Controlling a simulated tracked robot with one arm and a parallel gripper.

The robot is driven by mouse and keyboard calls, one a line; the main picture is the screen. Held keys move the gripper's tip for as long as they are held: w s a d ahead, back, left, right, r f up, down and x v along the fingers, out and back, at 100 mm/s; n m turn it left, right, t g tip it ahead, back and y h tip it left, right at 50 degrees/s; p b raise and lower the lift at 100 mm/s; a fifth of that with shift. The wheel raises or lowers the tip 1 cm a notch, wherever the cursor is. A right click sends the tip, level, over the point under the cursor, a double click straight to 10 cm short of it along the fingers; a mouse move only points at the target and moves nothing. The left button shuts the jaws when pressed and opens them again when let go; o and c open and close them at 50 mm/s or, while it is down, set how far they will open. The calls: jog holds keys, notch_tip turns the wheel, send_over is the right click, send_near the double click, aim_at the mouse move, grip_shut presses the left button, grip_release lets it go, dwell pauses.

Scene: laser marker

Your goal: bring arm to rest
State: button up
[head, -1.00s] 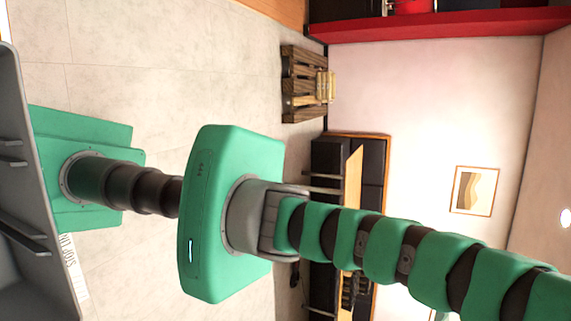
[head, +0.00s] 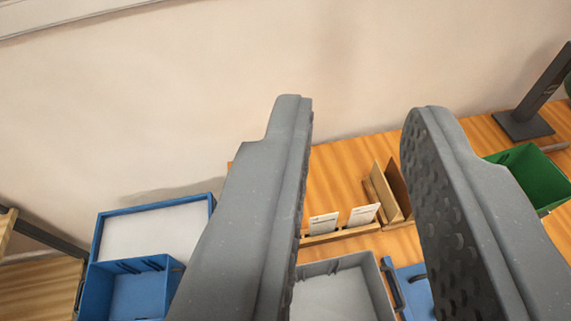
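My gripper (head: 356,112) fills the middle of the head view. Its two thick grey fingers stand wide apart, with a dimpled pad showing on the right finger. The rest of my arm does not show now.
A wooden table (head: 345,165) runs along a pale wall (head: 150,100). On or beside it are a grey bin (head: 345,290), blue bins (head: 125,292), a wooden holder with white cards (head: 340,235), a green bin (head: 535,175) and a dark stand (head: 525,124).

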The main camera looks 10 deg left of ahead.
jog(key=shift+s+r, duration=0.4)
jog(key=shift+r, duration=0.05)
notch_tip(320, 180, down, 6)
jog(key=b, duration=0.6)
